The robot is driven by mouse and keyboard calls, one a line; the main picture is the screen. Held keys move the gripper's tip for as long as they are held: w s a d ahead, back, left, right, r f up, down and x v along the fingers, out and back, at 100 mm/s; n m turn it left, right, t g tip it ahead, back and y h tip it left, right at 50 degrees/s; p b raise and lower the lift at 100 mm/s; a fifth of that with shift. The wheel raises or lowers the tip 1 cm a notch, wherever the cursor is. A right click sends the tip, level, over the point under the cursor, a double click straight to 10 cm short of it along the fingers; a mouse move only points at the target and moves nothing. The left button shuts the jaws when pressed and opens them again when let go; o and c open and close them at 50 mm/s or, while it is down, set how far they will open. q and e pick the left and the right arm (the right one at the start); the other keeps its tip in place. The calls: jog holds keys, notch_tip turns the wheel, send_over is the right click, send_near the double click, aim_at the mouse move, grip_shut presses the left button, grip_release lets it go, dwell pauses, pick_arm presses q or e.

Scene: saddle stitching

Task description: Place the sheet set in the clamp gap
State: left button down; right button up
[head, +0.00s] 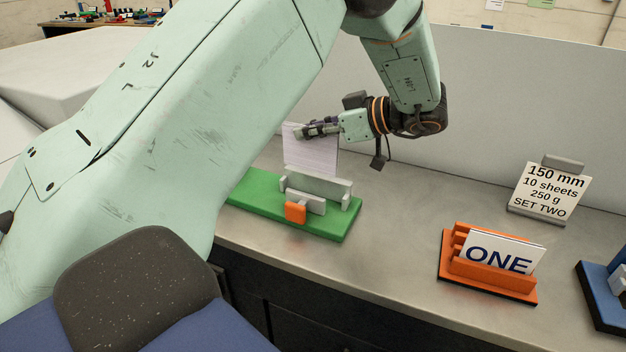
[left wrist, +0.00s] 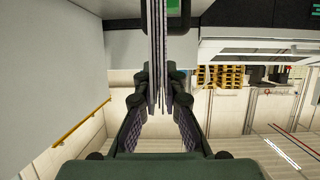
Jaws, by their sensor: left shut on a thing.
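The white sheet set (head: 312,158) stands upright over the clamp on the green base (head: 343,228). Its lower edge is hidden behind the clamp's grey rear bar (head: 319,186), so I cannot tell how deep it sits in the gap. The clamp has an orange knob (head: 296,212) at the front. My left gripper (head: 308,131) is shut on the sheet set near its top edge. In the left wrist view the sheets (left wrist: 158,50) show edge-on between the fingers (left wrist: 159,105). My right gripper is not in view.
An orange holder (head: 490,285) with a card marked ONE (head: 499,256) stands to the right. Behind it is a sign (head: 548,190) reading SET TWO. A blue fixture (head: 600,300) is at the right edge. Grey bench top between the clamp and orange holder is clear.

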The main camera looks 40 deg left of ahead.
aim_at(312, 164)
pick_arm(q)
jog(key=f, duration=0.2)
jog(key=d+f, duration=0.1)
jog(key=shift+w+f, duration=0.3)
jog(key=f, duration=0.3)
jog(key=shift+s+a+f+b, duration=0.3)
jog(key=shift+s+a+b, duration=0.05)
jog(key=shift+s, duration=0.05)
jog(key=shift+w+d+f, duration=0.1)
jog(key=shift+f, duration=0.1)
jog(key=shift+w+d, duration=0.2)
jog(key=shift+w, duration=0.1)
jog(key=c, duration=1.8)
grip_release()
jog(key=shift+s+a, duration=0.2)
jog(key=shift+s, duration=0.05)
jog(key=o, duration=0.3)
jog(key=shift+o, duration=0.2)
jog(key=shift+w+d+f, duration=0.1)
jog(key=shift+w+d, duration=0.05)
jog(key=shift+w, duration=0.05)
